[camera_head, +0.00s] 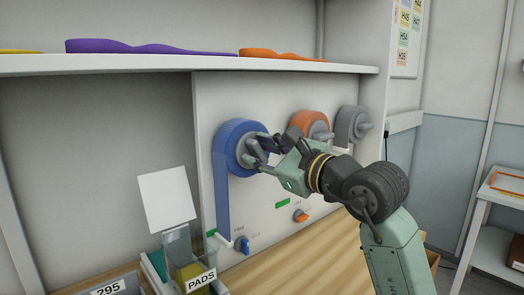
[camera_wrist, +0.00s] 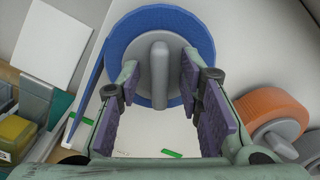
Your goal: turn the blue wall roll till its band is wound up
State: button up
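The blue wall roll (camera_head: 233,143) is mounted on the white panel, with a grey hub and a bar-shaped handle at its centre. Its blue band (camera_head: 222,200) hangs down on the left to a pale end piece (camera_head: 226,244). In the wrist view the blue roll (camera_wrist: 115,45) fills the top middle, and its handle (camera_wrist: 159,72) stands between the fingers. My gripper (camera_head: 262,150) is at the roll's hub from the right. In the wrist view my gripper (camera_wrist: 160,90) has its purple-padded fingers apart, with gaps visible on both sides of the handle.
An orange roll (camera_head: 303,121) and a grey roll (camera_head: 347,125) are mounted to the right, close to my arm. A shelf (camera_head: 200,62) with insoles runs above. Blue (camera_head: 242,245) and orange (camera_head: 301,216) knobs sit below. A PADS box (camera_head: 200,280) stands at lower left.

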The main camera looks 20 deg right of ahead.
jog(key=shift+c, duration=0.3)
grip_shut()
